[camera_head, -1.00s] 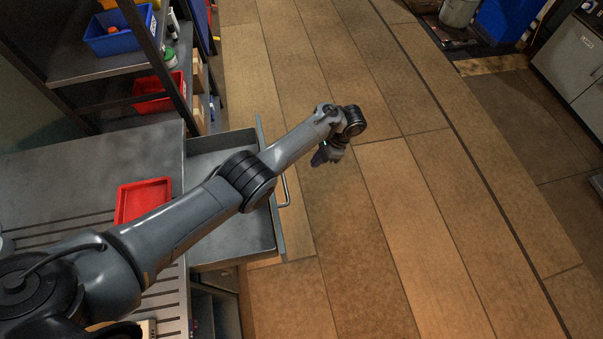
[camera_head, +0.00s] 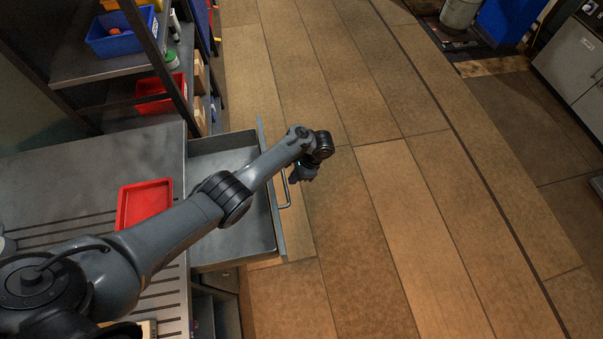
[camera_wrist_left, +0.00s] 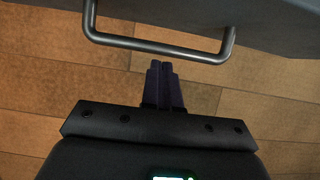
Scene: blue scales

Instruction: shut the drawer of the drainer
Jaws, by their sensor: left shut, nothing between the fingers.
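The grey metal drawer (camera_head: 245,240) of the drainer (camera_head: 60,175) stands pulled out over the floor. Its bar handle (camera_head: 286,190) is on the front panel; it also shows across the top of the left wrist view (camera_wrist_left: 158,46). My left arm reaches across above the drawer. My left gripper (camera_head: 293,179) is just outside the front panel, close to the handle. In the left wrist view my left gripper (camera_wrist_left: 160,68) is shut and empty, its tips just short of the handle bar; I cannot tell whether they touch. My right gripper is not in view.
A red tray (camera_head: 144,203) lies on the drainer's top. A shelf rack with a blue bin (camera_head: 122,36) and a red bin (camera_head: 160,94) stands behind. The wooden floor (camera_head: 400,220) to the right of the drawer is clear.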

